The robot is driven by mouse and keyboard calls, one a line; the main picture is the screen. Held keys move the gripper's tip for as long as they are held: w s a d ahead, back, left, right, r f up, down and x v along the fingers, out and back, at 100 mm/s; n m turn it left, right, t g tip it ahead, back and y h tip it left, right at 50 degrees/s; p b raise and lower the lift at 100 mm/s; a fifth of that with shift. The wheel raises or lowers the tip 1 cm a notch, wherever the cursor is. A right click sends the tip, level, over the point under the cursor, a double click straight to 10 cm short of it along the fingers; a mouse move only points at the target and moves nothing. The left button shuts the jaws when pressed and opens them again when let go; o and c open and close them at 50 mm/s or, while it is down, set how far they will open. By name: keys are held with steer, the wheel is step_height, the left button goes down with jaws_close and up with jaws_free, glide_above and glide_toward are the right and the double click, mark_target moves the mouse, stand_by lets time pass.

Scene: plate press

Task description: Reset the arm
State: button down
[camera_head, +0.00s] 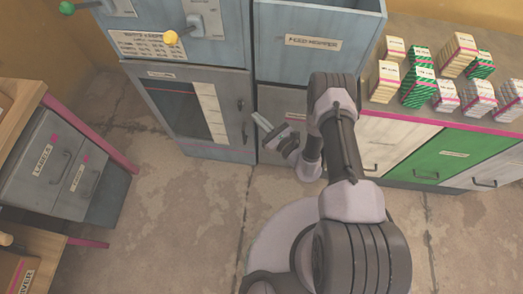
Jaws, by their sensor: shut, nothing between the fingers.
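My arm reaches from the lower right toward the machine and bends back down at its far end. My gripper (266,126) is at the end of it, shut and empty. It is in front of the grey-blue cabinet (251,95), near the gap between the windowed door (190,105) and the front panel to its right. I cannot tell whether it touches the cabinet.
The cabinet carries a green knob (66,8) and a yellow knob (171,37). A counter (395,112) at right holds several striped boxes above drawers. A drawer unit (62,165) and wooden desk (28,85) stand at left. The floor (175,225) between is clear.

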steer(key=s+a+p, duration=0.2)
steer(key=s+p, duration=0.1)
steer(key=s, duration=0.5)
steer(key=a+r+n+g+y, duration=0.4)
steer(key=r+n+g, duration=0.3)
steer(key=r, duration=0.7)
steer(key=a+r+n+g+y, duration=0.4)
steer(key=a+r+n+g, duration=0.15)
steer(key=r, duration=0.75)
steer(key=s+d+r+n+g+h, duration=0.2)
steer(key=s+d+r+n+h, duration=0.25)
steer(key=s+r, duration=0.2)
steer(key=s+d+r+n+g+h, duration=0.3)
steer(key=s+r+n+h, duration=0.3)
steer(key=s, duration=0.2)
steer(key=s+d+r+n+t+h, duration=0.1)
steer(key=d+r+t+h, duration=0.4)
steer(key=d+t, duration=0.3)
steer(key=d+h, duration=0.1)
steer(key=d, duration=0.2)
steer(key=shift+s+d+t, duration=0.3)
steer(key=shift+d+t, duration=0.05)
steer(key=shift+r+h, duration=0.1)
steer(key=shift+h, duration=0.15)
